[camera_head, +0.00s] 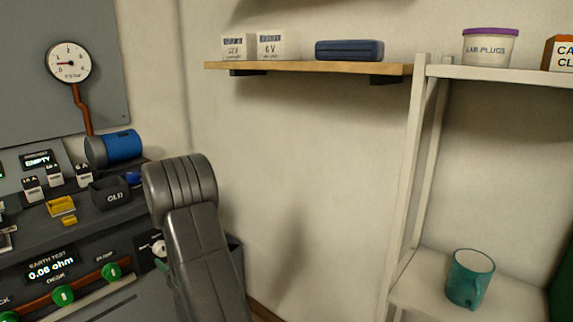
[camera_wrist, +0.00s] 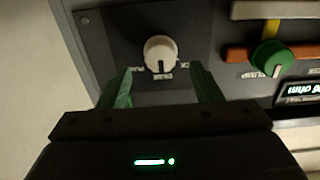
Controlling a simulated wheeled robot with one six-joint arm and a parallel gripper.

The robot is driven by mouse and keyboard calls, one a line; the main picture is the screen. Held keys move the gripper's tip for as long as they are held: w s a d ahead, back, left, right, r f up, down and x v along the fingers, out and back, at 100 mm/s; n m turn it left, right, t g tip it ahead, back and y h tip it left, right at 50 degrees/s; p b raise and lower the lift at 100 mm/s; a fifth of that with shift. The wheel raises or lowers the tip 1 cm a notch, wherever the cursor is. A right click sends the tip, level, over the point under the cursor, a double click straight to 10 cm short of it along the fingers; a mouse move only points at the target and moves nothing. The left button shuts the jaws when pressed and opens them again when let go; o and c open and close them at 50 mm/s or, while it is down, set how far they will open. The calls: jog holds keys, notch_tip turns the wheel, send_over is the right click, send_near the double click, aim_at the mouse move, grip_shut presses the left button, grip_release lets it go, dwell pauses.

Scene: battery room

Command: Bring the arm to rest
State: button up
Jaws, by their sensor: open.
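My gripper (camera_wrist: 160,88) shows in the wrist view with its two green fingers apart and nothing between them. A white rotary knob (camera_wrist: 160,53) on the dark panel (camera_wrist: 112,30) lies just beyond the fingertips, apart from them as far as I can tell. In the head view my arm (camera_head: 195,220) rises in front of the desk's right end. The white knob (camera_head: 158,247) shows just left of my arm.
Green knobs (camera_head: 111,271) and an earth test display (camera_head: 52,268) line the desk front. A blue cylinder (camera_head: 122,146) and a dark bin marked OLD (camera_head: 108,194) stand behind. A wooden shelf (camera_head: 300,67) and a white rack (camera_head: 408,190) with a teal mug (camera_head: 468,278) are at right.

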jog(key=shift+v, duration=2)
